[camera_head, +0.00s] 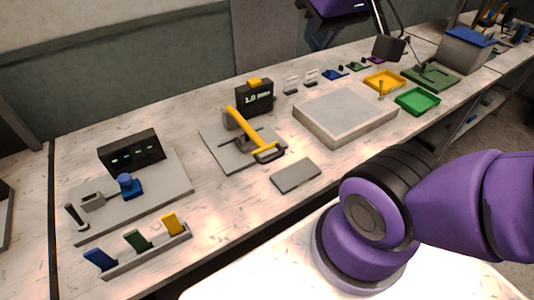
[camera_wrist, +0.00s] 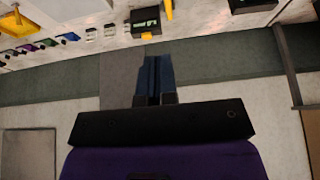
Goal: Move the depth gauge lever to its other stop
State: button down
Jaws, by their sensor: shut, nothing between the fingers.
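The depth gauge (camera_head: 254,97) is a dark box with a lit "1.0 mm" readout and a yellow piece on top, standing on a grey plate (camera_head: 218,150). A long yellow lever (camera_head: 246,130) slants across the plate in front of it, ending near a dark handle-like loop. In the wrist view the readout box (camera_wrist: 145,20) and part of the yellow lever (camera_wrist: 168,10) show at the top edge. My gripper (camera_wrist: 153,62) is shut and empty, well apart from the gauge. It is not visible in the head view.
A station with a dark display box (camera_head: 131,153) and blue knob (camera_head: 129,186) stands left. A grey flat block (camera_head: 296,176) lies in front of the gauge. A large pale slab (camera_head: 345,112), yellow tray (camera_head: 384,81) and green tray (camera_head: 418,101) are right.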

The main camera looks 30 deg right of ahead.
aim_at(249, 132)
jog(key=k+l, duration=0.15)
jog(key=k, duration=0.3)
jog(key=k+l, duration=0.1)
jog(key=k, duration=0.4)
